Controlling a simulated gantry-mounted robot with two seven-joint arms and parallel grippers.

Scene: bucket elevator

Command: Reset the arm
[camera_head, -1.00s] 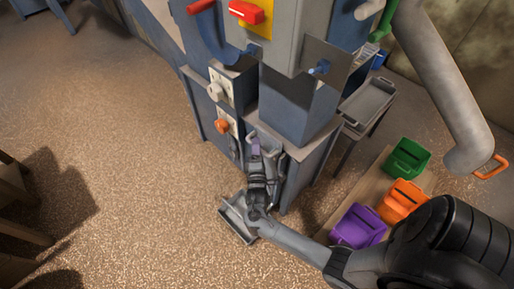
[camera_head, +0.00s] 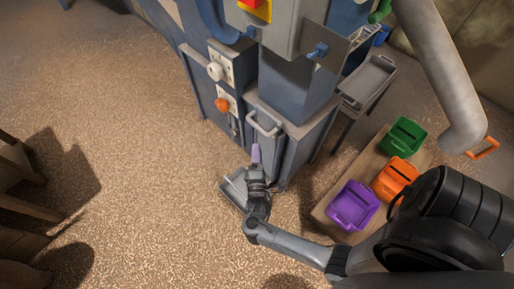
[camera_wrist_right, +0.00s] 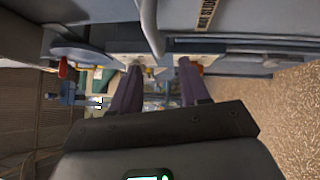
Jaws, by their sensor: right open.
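My right gripper (camera_head: 256,154) is open, with purple fingers, in front of the blue-grey machine cabinet (camera_head: 305,140). It also shows in the right wrist view (camera_wrist_right: 162,82), where its two fingers stand apart with nothing held between them. A grey bar handle (camera_head: 264,126) on the cabinet front is just beyond the fingertips in the head view. A similar grey bar (camera_wrist_right: 150,25) crosses the top of the wrist view. My left gripper is out of view.
Purple (camera_head: 352,206), orange (camera_head: 396,178) and green (camera_head: 404,137) bins stand on a wooden board at the right. A grey tray (camera_head: 369,80) sits on a stand behind. A white knob (camera_head: 215,72) and an orange knob (camera_head: 221,104) stick out of the machine.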

